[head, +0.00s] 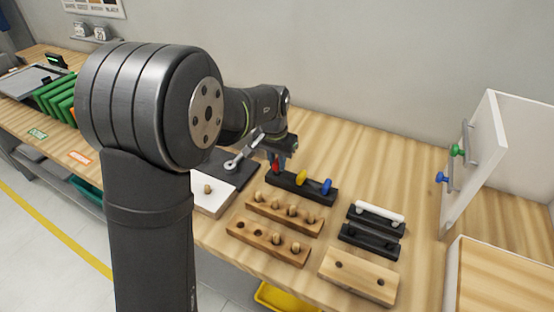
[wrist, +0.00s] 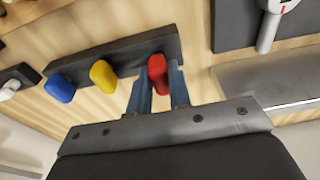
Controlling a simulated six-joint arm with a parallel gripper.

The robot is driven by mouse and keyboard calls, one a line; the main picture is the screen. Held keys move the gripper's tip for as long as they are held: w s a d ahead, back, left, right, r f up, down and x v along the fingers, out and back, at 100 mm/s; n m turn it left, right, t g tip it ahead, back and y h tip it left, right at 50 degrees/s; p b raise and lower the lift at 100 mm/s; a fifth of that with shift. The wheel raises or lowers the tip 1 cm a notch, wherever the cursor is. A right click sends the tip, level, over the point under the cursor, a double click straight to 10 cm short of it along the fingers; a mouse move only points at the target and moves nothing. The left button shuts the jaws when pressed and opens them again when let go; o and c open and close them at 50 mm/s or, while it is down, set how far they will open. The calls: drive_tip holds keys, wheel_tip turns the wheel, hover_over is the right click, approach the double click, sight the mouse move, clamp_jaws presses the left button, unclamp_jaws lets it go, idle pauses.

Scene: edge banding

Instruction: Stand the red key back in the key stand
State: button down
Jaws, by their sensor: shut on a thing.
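The red key (wrist: 157,74) is between the fingers of my gripper (wrist: 159,90), which is shut on it. In the head view the red key (head: 276,167) shows at the left end of the black key stand (head: 284,185), below my gripper (head: 279,160). The yellow key (head: 301,177) and the blue key (head: 327,186) stand in the same stand to its right. In the wrist view the red key meets the stand (wrist: 128,58) at its right end. The lower end of the red key is hidden, so I cannot tell how deep it sits.
Two wooden peg blocks (head: 269,242) lie in front of the stand. Black holders (head: 370,241), one with a white bar, and a light wooden block (head: 357,276) lie to the right. A dark plate with a metal lever (head: 243,153) is close on the left. The table behind the stand is clear.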

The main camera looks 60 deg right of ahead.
drive_tip(key=shift+f, duration=0.85)
idle(0.7)
drive_tip(key=c, duration=1.3)
unclamp_jaws()
drive_tip(key=shift+o, duration=0.2)
drive_tip(key=shift+r, duration=2.55)
drive_tip(key=shift+f, duration=2.55)
